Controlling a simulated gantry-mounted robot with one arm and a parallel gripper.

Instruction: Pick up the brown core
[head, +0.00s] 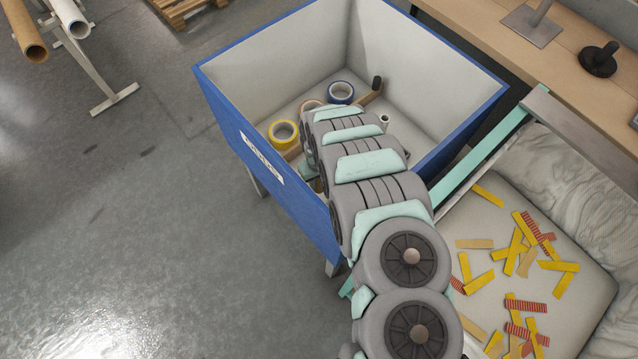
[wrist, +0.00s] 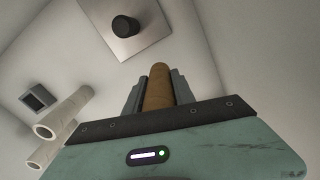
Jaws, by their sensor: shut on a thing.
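The brown core (wrist: 158,90) is a small brown tube. In the wrist view it stands between the two grey fingers of my gripper (wrist: 158,84), which are shut on it. Its top end sticks up past the fingers and its lower part is hidden behind the gripper body.
The bin holds a yellow tape roll (head: 284,134), a blue roll (head: 341,93), a tan roll (head: 311,106) and a dark peg (head: 376,83). White tubes (wrist: 62,112) lie left of my gripper. A tray with tape strips (head: 520,245) stands right of the bin.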

